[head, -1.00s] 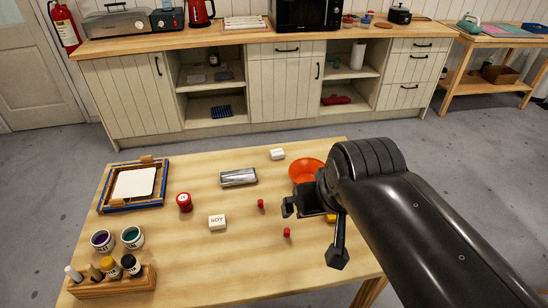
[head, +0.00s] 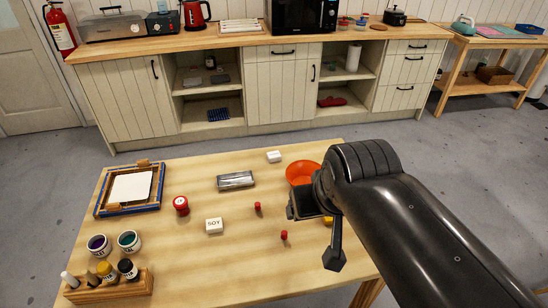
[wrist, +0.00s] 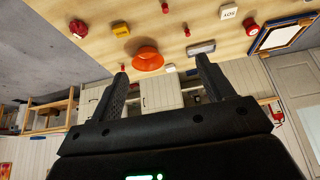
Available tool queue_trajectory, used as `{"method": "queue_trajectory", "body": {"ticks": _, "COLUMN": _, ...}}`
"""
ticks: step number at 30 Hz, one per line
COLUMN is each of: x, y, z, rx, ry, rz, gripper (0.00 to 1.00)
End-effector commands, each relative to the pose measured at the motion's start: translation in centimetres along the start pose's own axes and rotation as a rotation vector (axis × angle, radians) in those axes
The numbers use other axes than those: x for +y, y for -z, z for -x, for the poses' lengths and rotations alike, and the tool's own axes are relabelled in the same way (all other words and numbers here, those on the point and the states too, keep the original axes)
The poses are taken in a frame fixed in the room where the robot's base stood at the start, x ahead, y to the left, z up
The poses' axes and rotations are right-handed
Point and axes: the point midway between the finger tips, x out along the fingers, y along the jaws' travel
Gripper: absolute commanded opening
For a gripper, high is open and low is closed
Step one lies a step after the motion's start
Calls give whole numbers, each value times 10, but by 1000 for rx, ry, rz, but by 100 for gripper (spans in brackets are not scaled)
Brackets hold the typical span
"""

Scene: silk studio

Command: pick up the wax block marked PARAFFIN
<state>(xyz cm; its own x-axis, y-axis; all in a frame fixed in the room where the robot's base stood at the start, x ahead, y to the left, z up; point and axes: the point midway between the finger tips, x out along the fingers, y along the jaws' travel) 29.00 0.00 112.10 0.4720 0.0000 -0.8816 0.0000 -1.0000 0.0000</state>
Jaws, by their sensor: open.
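A small white block (head: 274,156) lies near the far edge of the table, left of the orange bowl. Its marking is too small to read; it also shows in the wrist view (wrist: 170,67). A second white block (head: 214,225), marked SOY, lies nearer the middle and shows in the wrist view (wrist: 228,11). No block legibly reads PARAFFIN. My gripper (wrist: 162,64) is open and empty, its fingers wide apart. In the head view it is above the right part of the table, in front of the bowl and partly hidden by my arm.
The orange bowl (head: 299,173), a metal tin (head: 236,180), red jar (head: 181,205) and two small red pieces stand around the blocks. A blue-edged frame (head: 130,188), dye pots and a bottle rack (head: 110,286) fill the left. My arm hides the table's right side.

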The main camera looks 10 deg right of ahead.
Motion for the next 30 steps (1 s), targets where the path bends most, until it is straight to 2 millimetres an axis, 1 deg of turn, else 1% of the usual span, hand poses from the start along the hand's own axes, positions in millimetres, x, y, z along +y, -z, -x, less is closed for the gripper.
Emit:
{"method": "queue_trajectory", "body": {"ticks": 8, "x": 0, "y": 1, "z": 0, "rx": 0, "ry": 0, "rz": 0, "gripper": 71}}
{"method": "queue_trajectory", "body": {"ticks": 11, "x": 0, "y": 10, "z": -2, "rx": -4, "ry": 0, "rz": 3, "gripper": 71}}
{"method": "queue_trajectory", "body": {"ticks": 14, "x": 0, "y": 29, "z": -6, "rx": -10, "ry": -1, "rz": 9, "gripper": 71}}
{"method": "queue_trajectory", "body": {"ticks": 20, "x": 0, "y": 87, "z": -27, "rx": -27, "ry": 0, "rz": 29, "gripper": 71}}
{"method": "queue_trajectory", "body": {"ticks": 24, "x": 1, "y": 128, "z": -50, "rx": -37, "ry": 2, "rz": 42, "gripper": 71}}
{"method": "queue_trajectory", "body": {"ticks": 26, "x": 1, "y": 144, "z": -61, "rx": -42, "ry": 3, "rz": 49, "gripper": 71}}
{"method": "queue_trajectory", "body": {"ticks": 30, "x": 2, "y": 181, "z": -92, "rx": -52, "ry": 7, "rz": 61, "gripper": 71}}
